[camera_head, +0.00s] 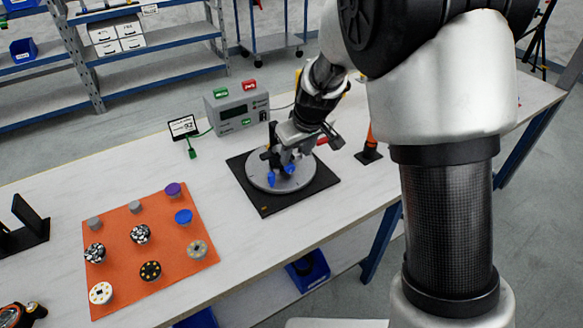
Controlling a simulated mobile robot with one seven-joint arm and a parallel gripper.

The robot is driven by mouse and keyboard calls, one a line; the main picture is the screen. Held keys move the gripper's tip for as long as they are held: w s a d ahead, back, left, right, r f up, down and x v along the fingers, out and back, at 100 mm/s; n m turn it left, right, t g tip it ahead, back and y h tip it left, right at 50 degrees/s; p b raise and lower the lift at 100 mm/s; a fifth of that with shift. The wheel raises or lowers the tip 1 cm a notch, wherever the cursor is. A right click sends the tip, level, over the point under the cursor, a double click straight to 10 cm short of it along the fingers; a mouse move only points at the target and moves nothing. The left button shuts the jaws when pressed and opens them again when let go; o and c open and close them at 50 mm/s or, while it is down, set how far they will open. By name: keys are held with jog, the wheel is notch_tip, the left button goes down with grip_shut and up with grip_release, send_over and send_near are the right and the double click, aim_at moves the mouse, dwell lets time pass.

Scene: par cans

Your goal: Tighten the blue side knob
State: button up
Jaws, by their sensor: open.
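Two small blue parts show on the round grey fixture (259,179) below my gripper: a blue knob (270,179) at the front and another blue piece (289,169) to its right. I cannot tell which of them is the side knob. The fixture stands on a black square base (262,202) on the table. My gripper (283,152) is open and close above the fixture, among its dark upright parts. The fingertips are small and partly hidden, so I cannot tell whether they touch a knob.
An orange mat (140,285) with several round knobs, including a blue one (184,216) and a purple one (173,190), lies to the left. A grey meter box (237,108) stands behind the fixture. An orange-and-black tool (370,147) stands to the right. White table (60,200) is clear between.

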aim_at(291, 168)
jog(key=b+x, duration=0.1)
jog(key=x, duration=0.7)
jog(key=shift+f, duration=0.15)
